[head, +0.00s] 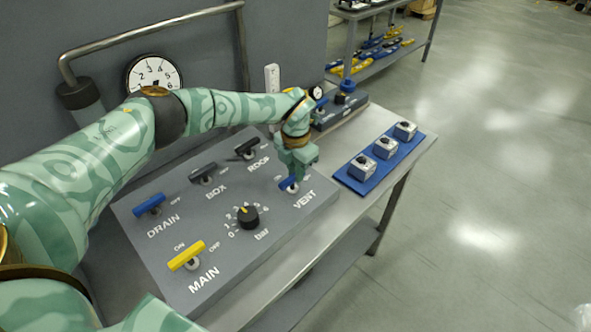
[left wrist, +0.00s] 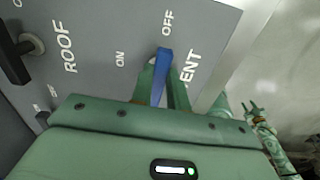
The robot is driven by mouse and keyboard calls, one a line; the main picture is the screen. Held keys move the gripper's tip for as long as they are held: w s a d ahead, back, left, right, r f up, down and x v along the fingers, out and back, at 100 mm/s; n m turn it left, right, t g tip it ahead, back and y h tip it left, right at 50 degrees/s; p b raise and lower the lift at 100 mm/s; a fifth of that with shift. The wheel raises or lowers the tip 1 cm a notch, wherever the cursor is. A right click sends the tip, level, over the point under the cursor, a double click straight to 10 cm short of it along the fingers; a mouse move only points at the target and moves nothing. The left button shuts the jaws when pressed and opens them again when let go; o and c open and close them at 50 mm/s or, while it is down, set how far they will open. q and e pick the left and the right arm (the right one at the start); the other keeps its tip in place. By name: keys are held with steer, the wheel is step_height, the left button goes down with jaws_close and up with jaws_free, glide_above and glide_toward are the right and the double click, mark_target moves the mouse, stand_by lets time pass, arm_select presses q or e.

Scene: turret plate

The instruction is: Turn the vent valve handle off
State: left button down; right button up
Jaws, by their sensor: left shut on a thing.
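The blue vent valve handle (head: 287,184) is at the right end of the grey panel, by the VENT label. My left gripper (head: 294,176) reaches down over it and hides part of it. In the left wrist view the handle (left wrist: 162,70) lies between the two fingers of my left gripper (left wrist: 162,90), which is shut on it. Its visible end points to the OFF label (left wrist: 168,22); the ON label (left wrist: 120,58) is off to the left. The handle's pivot is hidden in that view. My right gripper (left wrist: 253,106) shows small at the right there, its fingers apart and empty.
The grey panel (head: 248,250) also carries the blue DRAIN handle (head: 149,204), yellow MAIN handle (head: 186,256), black BOX handle (head: 203,173), black ROOF handle (head: 248,149) and a black knob (head: 248,216). A blue tray (head: 353,184) with three grey units stands to the right.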

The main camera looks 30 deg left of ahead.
arm_select(q)
steer(key=c, duration=1.4)
jaws_free()
steer(key=shift+o, duration=0.2)
step_height(320, 180, up, 16)
steer(key=p, duration=0.1)
steer(key=shift+r, duration=0.2)
steer(key=shift+f, duration=0.1)
